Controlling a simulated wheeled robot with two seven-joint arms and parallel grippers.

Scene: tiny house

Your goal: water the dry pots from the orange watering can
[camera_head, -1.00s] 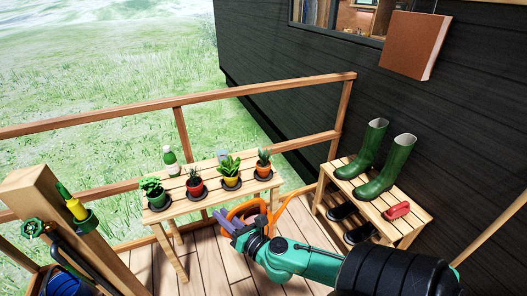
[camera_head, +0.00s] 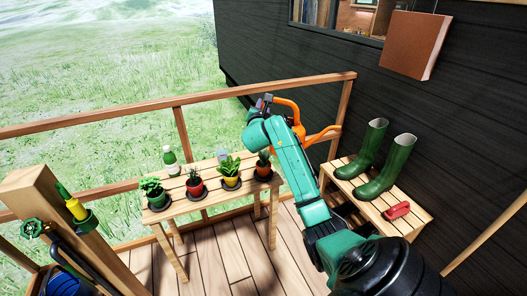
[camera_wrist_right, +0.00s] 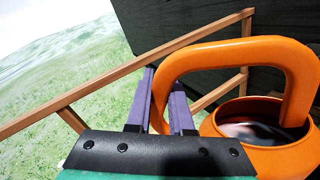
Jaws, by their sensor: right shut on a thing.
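My right gripper (camera_head: 264,101) is shut on the handle of the orange watering can (camera_head: 297,126). It holds the can in the air above the right end of the plant table, mostly behind my arm. In the right wrist view the purple fingers (camera_wrist_right: 160,98) close around the orange handle (camera_wrist_right: 235,54), and the open can body (camera_wrist_right: 250,153) shows dark liquid inside. My left gripper is out of view.
The slatted table (camera_head: 214,201) also bears a white-and-green bottle (camera_head: 170,158) and a small grey cup (camera_head: 222,155). A wooden railing (camera_head: 140,122) runs behind. At right, a bench (camera_head: 352,189) bears green boots (camera_head: 386,168) and a red object (camera_head: 397,210).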

